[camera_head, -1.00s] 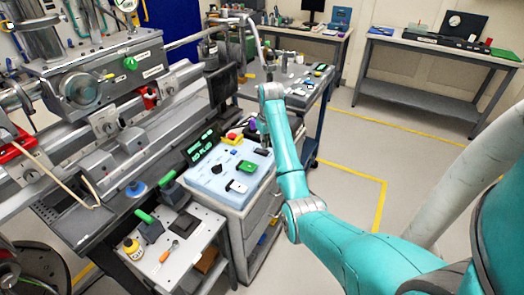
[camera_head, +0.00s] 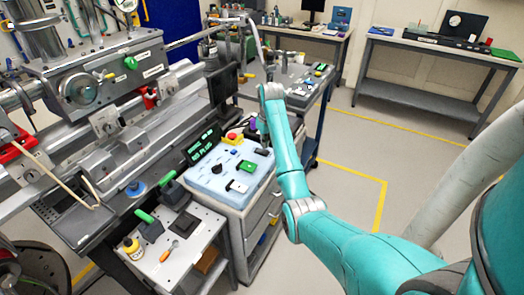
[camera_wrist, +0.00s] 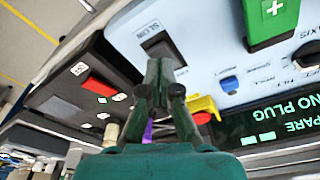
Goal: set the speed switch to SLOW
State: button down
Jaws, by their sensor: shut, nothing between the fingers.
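The speed switch (camera_wrist: 160,44) is a dark rocker on the light-blue control panel (camera_wrist: 205,50), seen in the wrist view beside the printed word SLOW. My gripper (camera_wrist: 164,66) is shut and empty. Its fingertips overlap the near part of the switch in the picture and hide some of it. I cannot tell if they touch it or which way the rocker is tipped. In the head view the panel (camera_head: 215,186) tops a grey cabinet, and my gripper (camera_head: 264,149) points down over its far right edge. The switch is too small to read there.
A yellow-and-red button (camera_wrist: 203,110), a blue knob (camera_wrist: 229,84) and a green block with a white cross (camera_wrist: 270,20) are on the panel near my fingers. A dark box with a red switch (camera_wrist: 98,86) stands beside it. Open floor (camera_head: 345,190) lies to the right.

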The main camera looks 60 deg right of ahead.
aim_at(262, 151)
jog(key=shift+f, duration=1.2)
dwell(0.7)
jog(key=shift+s, duration=0.1)
dwell(0.3)
